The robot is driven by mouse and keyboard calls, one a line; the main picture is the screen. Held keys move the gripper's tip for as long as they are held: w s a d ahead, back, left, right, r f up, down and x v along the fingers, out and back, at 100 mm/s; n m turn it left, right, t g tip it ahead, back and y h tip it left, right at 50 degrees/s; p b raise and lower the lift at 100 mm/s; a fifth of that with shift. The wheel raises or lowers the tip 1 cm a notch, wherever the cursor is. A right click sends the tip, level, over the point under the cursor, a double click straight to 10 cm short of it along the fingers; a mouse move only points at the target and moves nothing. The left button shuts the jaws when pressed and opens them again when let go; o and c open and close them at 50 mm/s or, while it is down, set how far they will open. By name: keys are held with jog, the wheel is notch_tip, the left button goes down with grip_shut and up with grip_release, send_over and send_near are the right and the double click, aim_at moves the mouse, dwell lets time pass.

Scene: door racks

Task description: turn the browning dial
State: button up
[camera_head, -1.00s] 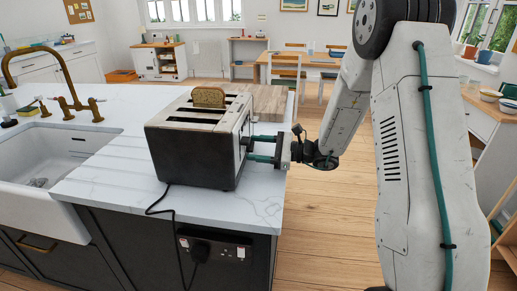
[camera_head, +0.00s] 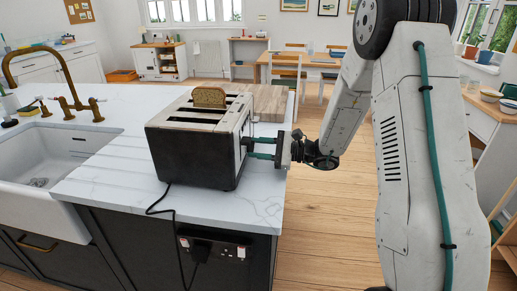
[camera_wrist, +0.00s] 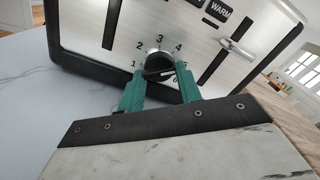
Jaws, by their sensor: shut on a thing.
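The toaster (camera_head: 196,140) stands on the white worktop, with a slice of bread (camera_head: 209,97) showing in a slot on top. In the wrist view its steel control face (camera_wrist: 115,40) fills the upper part. The browning dial (camera_wrist: 158,66) is a dark round knob with numbers around it and a pale ring. My gripper (camera_wrist: 160,80) has its two green fingers on either side of the dial, shut on it.
A wooden board (camera_head: 268,103) lies behind the toaster. The sink (camera_head: 45,155) and brass tap (camera_head: 45,62) are at left. The black cord (camera_head: 160,200) runs from the toaster over the front edge to a socket (camera_head: 222,248). A lever (camera_wrist: 236,48) sits right of the dial.

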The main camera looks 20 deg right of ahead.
jog(key=n, duration=1)
jog(key=shift+r+n, duration=0.1)
jog(key=shift+n, duration=2.2)
jog(key=o, duration=1)
jog(key=shift+r, duration=0.1)
jog(key=v, duration=0.8)
